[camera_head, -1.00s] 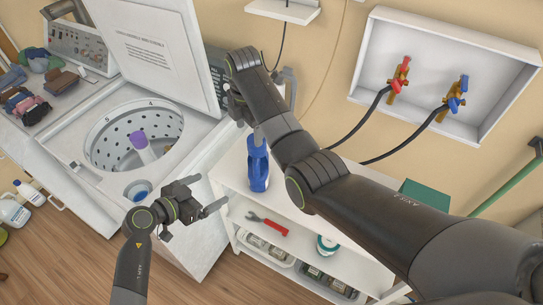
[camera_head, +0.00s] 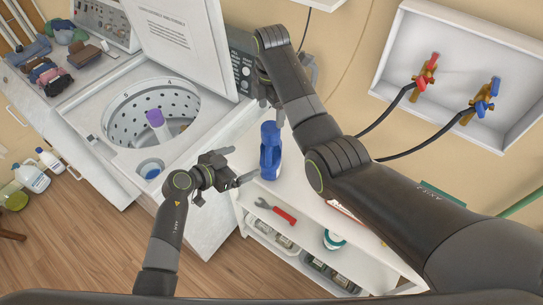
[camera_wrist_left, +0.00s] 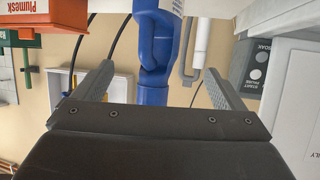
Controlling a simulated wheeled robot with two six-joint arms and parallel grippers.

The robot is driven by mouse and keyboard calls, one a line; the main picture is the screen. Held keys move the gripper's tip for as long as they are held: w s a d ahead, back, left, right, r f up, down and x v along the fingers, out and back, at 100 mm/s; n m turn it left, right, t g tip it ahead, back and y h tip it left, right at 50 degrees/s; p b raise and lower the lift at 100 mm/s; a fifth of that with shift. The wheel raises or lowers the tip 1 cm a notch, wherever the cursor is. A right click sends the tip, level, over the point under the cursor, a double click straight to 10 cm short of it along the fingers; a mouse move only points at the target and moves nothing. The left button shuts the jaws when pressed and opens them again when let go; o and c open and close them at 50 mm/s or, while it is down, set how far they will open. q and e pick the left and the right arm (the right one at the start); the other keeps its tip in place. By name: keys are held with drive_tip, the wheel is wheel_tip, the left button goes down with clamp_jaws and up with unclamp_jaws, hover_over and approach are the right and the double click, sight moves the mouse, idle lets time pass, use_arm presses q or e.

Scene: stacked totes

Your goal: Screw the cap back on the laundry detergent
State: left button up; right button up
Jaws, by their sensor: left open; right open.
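A blue bottle with a handle (camera_head: 270,152), likely the detergent, stands upright on the white shelf unit's top. It also shows in the left wrist view (camera_wrist_left: 153,45), between the lines of the two fingers. My left gripper (camera_head: 243,164) is open and empty, just left of the bottle, its fingers pointing at it. I cannot tell whether they touch it. My right gripper (camera_head: 288,92) is open above and behind the bottle, partly hidden by its own arm. A round blue cap-like piece (camera_head: 150,168) lies on the washer's front corner.
The open washer (camera_head: 210,168) stands at left, with a purple-topped piece (camera_head: 155,118) in its drum. The shelf unit (camera_head: 325,205) holds a red wrench (camera_head: 277,212) and containers. A wall box with red and blue valves (camera_head: 392,80) is at right.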

sight(268, 151)
use_arm(q)
drive_tip(key=x, duration=1.2)
drive_tip(key=shift+s, duration=0.1)
use_arm(e)
drive_tip(key=shift+a, duration=0.1)
use_arm(q)
drive_tip(key=shift+c, duration=0.3)
drive_tip(key=c, duration=1.9)
use_arm(e)
drive_tip(key=shift+n, duration=0.3)
drive_tip(key=n, duration=0.4)
drive_tip(key=shift+n, duration=0.4)
drive_tip(key=n, duration=0.3)
drive_tip(key=shift+n, duration=0.4)
drive_tip(key=shift+f, duration=3.95)
